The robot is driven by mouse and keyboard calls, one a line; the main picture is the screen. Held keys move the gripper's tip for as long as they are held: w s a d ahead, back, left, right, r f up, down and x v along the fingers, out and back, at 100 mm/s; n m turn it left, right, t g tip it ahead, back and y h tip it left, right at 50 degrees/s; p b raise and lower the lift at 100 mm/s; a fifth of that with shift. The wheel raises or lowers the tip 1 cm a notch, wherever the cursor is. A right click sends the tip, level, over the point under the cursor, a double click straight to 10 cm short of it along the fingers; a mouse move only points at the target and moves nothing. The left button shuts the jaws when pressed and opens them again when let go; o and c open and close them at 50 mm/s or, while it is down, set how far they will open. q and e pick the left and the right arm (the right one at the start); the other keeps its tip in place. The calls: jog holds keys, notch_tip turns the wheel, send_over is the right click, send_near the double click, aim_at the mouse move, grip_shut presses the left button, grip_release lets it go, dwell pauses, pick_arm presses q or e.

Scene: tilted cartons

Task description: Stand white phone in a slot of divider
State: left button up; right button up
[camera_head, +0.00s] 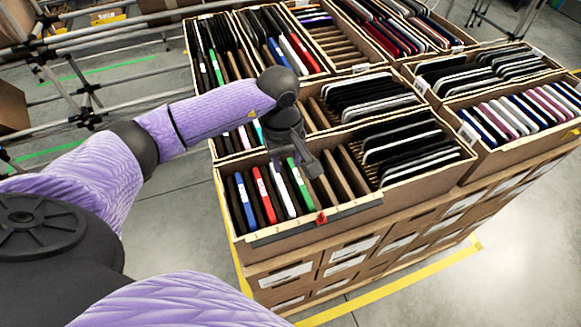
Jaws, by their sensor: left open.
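A white phone (282,191) stands on edge in the near carton (300,233), between a red phone (264,194) and a green phone (300,186). A blue phone (247,200) stands farther left in the same row. The brown divider (347,174) has free slots just right of the green phone. My left gripper (306,168) is open, pointing down over the near carton close to the green phone's top. I see nothing held in it, though its fingers are small and dark here. My right gripper is out of view.
Dark phones lean tilted in the near carton's right part (405,150). More filled cartons (510,110) stand behind and to the right, their walls close together. A small red piece (321,217) sits on the near carton's front edge. Metal racks (90,45) stand at left.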

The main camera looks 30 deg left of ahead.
aim_at(282, 186)
pick_arm(q)
jog(key=shift+s+a+r+y, duration=0.2)
jog(key=shift+a+y, duration=0.2)
jog(key=shift+a, duration=0.25)
jog(key=shift+f, duration=0.2)
notch_tip(282, 186, down, 10)
jog(key=b, duration=0.8)
jog(key=shift+d+r, duration=0.1)
jog(key=shift+r, duration=0.1)
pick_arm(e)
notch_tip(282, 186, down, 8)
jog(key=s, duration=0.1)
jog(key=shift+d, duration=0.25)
pick_arm(q)
grip_shut()
